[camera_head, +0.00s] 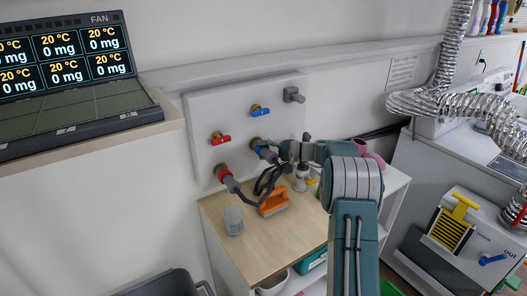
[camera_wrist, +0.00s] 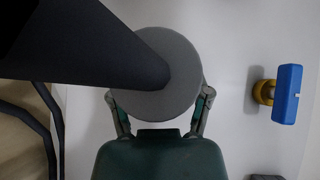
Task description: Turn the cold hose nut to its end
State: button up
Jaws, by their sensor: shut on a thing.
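The cold hose nut (camera_head: 256,143) sits low on the white wall panel (camera_head: 206,112), mostly hidden behind my gripper in the head view; a little blue shows. In the wrist view the nut (camera_wrist: 188,62) is a large grey disc with a thick dark hose (camera_wrist: 125,55) coming out of its middle. My gripper (camera_head: 274,151) is at the panel, its fingers on both sides of the nut and shut on it. It also shows in the wrist view (camera_wrist: 158,98). The nut's thread is hidden.
A blue valve handle (camera_head: 260,112) is above the nut; it also shows in the wrist view (camera_wrist: 288,94). A red handle (camera_head: 220,139) and red hose nut (camera_head: 226,176) are to the left. An orange object (camera_head: 273,203) and clear cup (camera_head: 233,220) stand on the wooden top (camera_head: 254,249).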

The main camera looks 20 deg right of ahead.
jog(key=shift+m+t+y, duration=0.4)
jog(key=shift+m+y, duration=0.2)
jog(key=shift+m, duration=0.3)
jog(key=o, duration=1.2)
jog(key=shift+d, duration=0.1)
jog(key=v, duration=1.2)
jog(key=shift+f, duration=0.25)
